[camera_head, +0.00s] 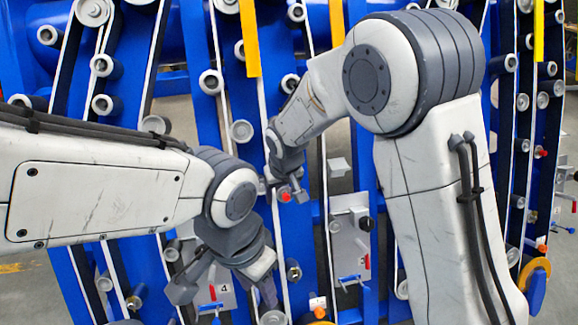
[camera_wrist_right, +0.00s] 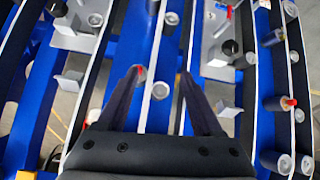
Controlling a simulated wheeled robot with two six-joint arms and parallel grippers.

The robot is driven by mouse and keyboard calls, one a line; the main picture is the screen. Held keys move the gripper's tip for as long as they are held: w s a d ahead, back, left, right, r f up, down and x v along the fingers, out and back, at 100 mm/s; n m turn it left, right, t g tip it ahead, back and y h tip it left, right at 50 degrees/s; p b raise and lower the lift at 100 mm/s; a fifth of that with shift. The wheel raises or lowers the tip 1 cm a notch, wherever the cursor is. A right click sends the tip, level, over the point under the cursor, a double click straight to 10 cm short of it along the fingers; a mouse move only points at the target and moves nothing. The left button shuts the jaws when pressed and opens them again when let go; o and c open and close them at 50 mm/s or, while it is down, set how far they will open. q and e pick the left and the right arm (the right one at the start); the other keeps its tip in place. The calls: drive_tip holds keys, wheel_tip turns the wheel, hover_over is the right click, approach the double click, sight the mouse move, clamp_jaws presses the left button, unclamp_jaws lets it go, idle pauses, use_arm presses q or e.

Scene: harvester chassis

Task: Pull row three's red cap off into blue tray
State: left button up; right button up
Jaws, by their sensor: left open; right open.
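A small red cap (camera_head: 285,196) shows at the tips of my right gripper (camera_head: 284,188) in the head view. In the right wrist view the red cap (camera_wrist_right: 141,70) is at the left fingertip, partly hidden by it. My right gripper (camera_wrist_right: 160,78) is open there, fingers apart. Whether the finger touches the cap I cannot tell. My left gripper (camera_head: 226,290) is open and empty, low in front of a plate marked 4 (camera_head: 222,294). I see no blue tray in these views.
Blue chassis rails with black belts and grey rollers (camera_head: 241,131) fill the scene. A plate with a black knob (camera_head: 364,223) is right of the right gripper. Another red cap (camera_wrist_right: 288,102) is at the right in the wrist view. Yellow strips (camera_head: 251,40) hang above.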

drive_tip(key=m+t+p, duration=0.1)
drive_tip(key=p, duration=0.2)
approach(287, 197)
drive_tip(key=shift+m, duration=0.3)
drive_tip(key=p+x, duration=0.3)
drive_tip(key=x, duration=0.4)
drive_tip(key=shift+f, duration=0.15)
drive_tip(key=shift+x, duration=0.85)
clamp_jaws()
